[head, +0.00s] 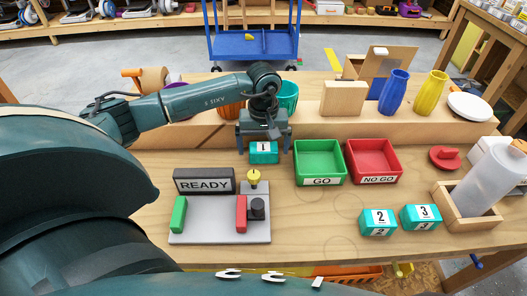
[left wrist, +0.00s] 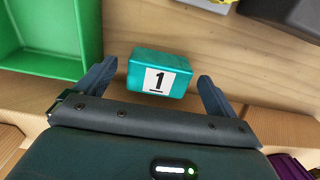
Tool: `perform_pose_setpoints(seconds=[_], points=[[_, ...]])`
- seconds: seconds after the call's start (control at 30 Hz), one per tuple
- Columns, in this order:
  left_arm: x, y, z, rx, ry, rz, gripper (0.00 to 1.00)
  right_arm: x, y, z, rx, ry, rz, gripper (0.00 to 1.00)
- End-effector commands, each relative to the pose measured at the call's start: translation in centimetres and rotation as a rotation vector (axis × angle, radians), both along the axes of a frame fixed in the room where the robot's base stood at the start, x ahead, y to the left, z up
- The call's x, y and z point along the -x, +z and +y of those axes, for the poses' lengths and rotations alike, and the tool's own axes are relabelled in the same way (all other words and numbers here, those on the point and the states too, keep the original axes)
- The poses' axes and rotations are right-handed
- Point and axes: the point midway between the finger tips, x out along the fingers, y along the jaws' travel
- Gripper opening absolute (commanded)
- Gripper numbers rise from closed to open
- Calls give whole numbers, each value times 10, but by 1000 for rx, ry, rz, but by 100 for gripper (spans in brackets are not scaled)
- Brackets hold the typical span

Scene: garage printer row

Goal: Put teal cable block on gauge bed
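A teal block marked 1 (head: 263,153) stands on the wooden bench, left of the green GO tray; it also shows in the left wrist view (left wrist: 158,75). My left gripper (head: 264,146) is over it from behind, with its fingers (left wrist: 157,76) spread on either side and a gap to the block on each side. Teal blocks marked 2 (head: 377,222) and 3 (head: 420,217) sit at the front right. The grey gauge bed (head: 205,228) lies nearer, front left, with a READY sign (head: 204,181), a green block, a red block and a black knob. My right gripper is out of view.
The green GO tray (head: 319,182) and red NO GO tray (head: 397,177) are empty, right of block 1. A wooden ledge behind carries blue (head: 393,92) and yellow vases (head: 428,94). A bottle in a wooden holder (head: 447,206) stands right. Bench between bed and block 2 is clear.

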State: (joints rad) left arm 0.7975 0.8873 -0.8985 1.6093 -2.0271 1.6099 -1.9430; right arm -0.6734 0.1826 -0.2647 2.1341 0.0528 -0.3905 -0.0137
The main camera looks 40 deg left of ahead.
Motion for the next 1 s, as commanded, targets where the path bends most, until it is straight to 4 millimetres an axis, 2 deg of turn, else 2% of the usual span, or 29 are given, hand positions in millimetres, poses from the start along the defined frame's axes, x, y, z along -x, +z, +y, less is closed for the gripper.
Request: perform_pose_setpoints(seconds=[0.07,0.63,0.87,1.0], points=[[0,0,0,0,0,0,88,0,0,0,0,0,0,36],[0,1,0,1,0,-1,42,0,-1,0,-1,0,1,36],[-1,5,0,0,0,-1,42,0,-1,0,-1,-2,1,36],[-1,25,0,-1,-1,-6,42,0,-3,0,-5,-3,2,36]])
